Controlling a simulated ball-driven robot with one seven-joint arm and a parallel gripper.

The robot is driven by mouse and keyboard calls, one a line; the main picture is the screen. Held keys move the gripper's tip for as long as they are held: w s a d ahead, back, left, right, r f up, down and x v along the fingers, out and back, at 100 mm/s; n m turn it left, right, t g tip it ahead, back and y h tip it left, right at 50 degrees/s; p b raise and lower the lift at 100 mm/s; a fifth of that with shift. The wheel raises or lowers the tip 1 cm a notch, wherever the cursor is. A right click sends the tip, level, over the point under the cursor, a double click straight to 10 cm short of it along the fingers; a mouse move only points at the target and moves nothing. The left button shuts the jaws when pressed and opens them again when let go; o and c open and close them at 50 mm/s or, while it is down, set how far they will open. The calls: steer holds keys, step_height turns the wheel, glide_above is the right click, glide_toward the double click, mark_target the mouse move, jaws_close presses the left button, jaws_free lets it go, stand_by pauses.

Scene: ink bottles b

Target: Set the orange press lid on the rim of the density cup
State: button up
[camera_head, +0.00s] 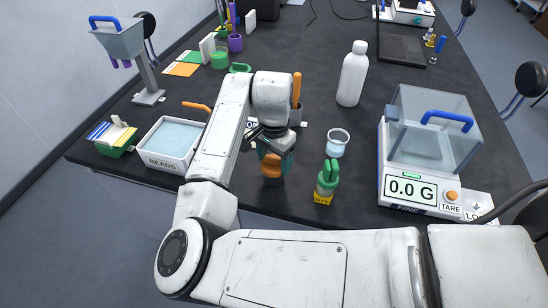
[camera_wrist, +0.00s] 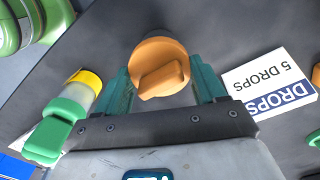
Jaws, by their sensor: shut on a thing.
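The orange press lid (camera_wrist: 161,52), a round cap with a bar-shaped grip, lies between the teal fingers of my gripper (camera_wrist: 163,88) in the wrist view. The fingers are shut on it. In the head view the lid (camera_head: 271,164) shows below my gripper (camera_head: 274,150), near the table's front edge. A dark grey body, seemingly the density cup (camera_head: 273,181), shows just under the lid. I cannot tell whether the lid touches its rim.
A green dropper bottle (camera_head: 326,181) stands close on the right, with a small glass beaker (camera_head: 337,144) behind it. A white bead tray (camera_head: 172,142) is on the left. A scale (camera_head: 425,160) is at right, a white bottle (camera_head: 353,73) behind. A drops card (camera_wrist: 270,80) lies nearby.

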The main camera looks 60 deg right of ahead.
steer(key=o, duration=1.1)
step_height(320, 180, up, 11)
steer(key=shift+f+b, duration=0.1)
steer(key=shift+b, duration=0.35)
